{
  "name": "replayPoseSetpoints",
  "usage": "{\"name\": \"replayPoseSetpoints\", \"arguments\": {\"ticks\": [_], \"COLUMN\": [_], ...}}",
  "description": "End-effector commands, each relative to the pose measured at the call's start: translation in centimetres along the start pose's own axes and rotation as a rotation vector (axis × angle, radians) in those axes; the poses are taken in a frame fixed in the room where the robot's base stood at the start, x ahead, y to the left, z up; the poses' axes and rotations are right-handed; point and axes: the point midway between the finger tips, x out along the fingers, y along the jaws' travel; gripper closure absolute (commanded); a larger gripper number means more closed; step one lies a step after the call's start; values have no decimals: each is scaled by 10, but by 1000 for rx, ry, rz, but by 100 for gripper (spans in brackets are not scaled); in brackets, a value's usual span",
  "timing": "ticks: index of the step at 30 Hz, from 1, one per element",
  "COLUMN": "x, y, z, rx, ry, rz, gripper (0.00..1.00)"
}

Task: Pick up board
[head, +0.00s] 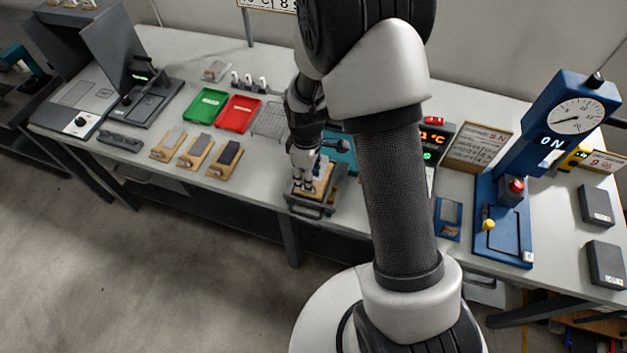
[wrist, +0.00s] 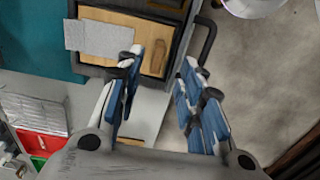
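A light wooden board (wrist: 120,32) with a grey sheet (wrist: 98,38) on it lies in a dark-framed fixture (wrist: 177,14) in the wrist view. A narrow wooden grip piece (wrist: 187,66) shows at the board's right side. In the head view the board (head: 324,176) is partly hidden by my gripper (head: 306,180), which is right over the fixture (head: 325,203). In the wrist view my gripper (wrist: 162,85) has its blue-padded fingers apart, with nothing held between them. Contact with the board cannot be made out.
Several similar small boards, such as the leftmost one (head: 168,144), lie to the left on the bench. Green (head: 206,105) and red (head: 238,114) trays stand behind them. A blue press (head: 505,220) stands to the right. The fixture has a dark front handle (wrist: 210,38).

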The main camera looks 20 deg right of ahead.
Motion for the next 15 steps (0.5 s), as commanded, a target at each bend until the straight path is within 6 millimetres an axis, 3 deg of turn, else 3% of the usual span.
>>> {"name": "replayPoseSetpoints", "arguments": {"ticks": [5,15], "x": [8,54], "y": [1,4], "z": [1,7], "rx": [1,0], "ry": [1,0], "rz": [1,0], "gripper": [65,65]}}
